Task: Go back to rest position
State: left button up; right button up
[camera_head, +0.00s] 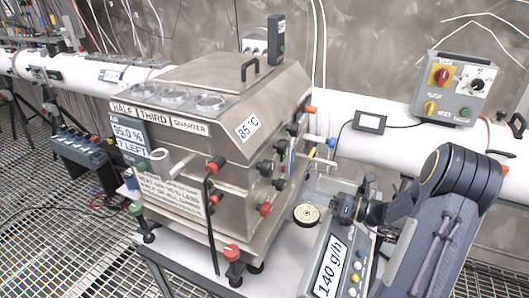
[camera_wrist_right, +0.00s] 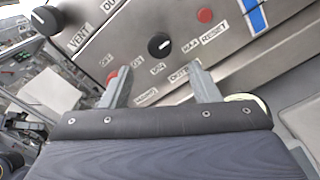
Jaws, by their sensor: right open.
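My right arm comes in from the right in the head view, bent at a dark rounded joint. Its gripper (camera_head: 350,203) is just right of the steel machine (camera_head: 215,110), above the bench by a small round dial. In the right wrist view the two grey fingers of my right gripper (camera_wrist_right: 158,78) are spread apart with nothing between them. They point at the machine's panel, which has black knobs (camera_wrist_right: 160,45), a red button (camera_wrist_right: 204,15) and labels such as VENT and MAX. I cannot tell whether the fingertips touch the panel. My left gripper is in neither view.
A panel reading 140 g/h (camera_head: 333,262) lies close under my right forearm. A grey control box (camera_head: 455,88) with a red knob stands behind the arm, by a white pipe (camera_head: 395,135). A black hose hangs at the machine's front. Metal grating floor (camera_head: 60,240) is open at left.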

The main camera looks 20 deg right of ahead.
jog(key=s+a+r+n+g, duration=0.3)
jog(key=s+a+n+g, duration=0.1)
jog(key=a+n, duration=0.35)
jog(key=s+a+r+n+g, duration=0.4)
jog(key=s+a+n, duration=0.1)
jog(key=a+n, duration=0.25)
jog(key=s+a+f+n+h, duration=0.2)
jog(key=s+n+h, duration=0.5)
jog(key=s+n, duration=0.6)
jog(key=f+n, duration=0.1)
jog(key=n, duration=0.4)
jog(key=shift+s+a+h, duration=0.15)
jog(key=shift+h, duration=0.25)
dwell(2.5)
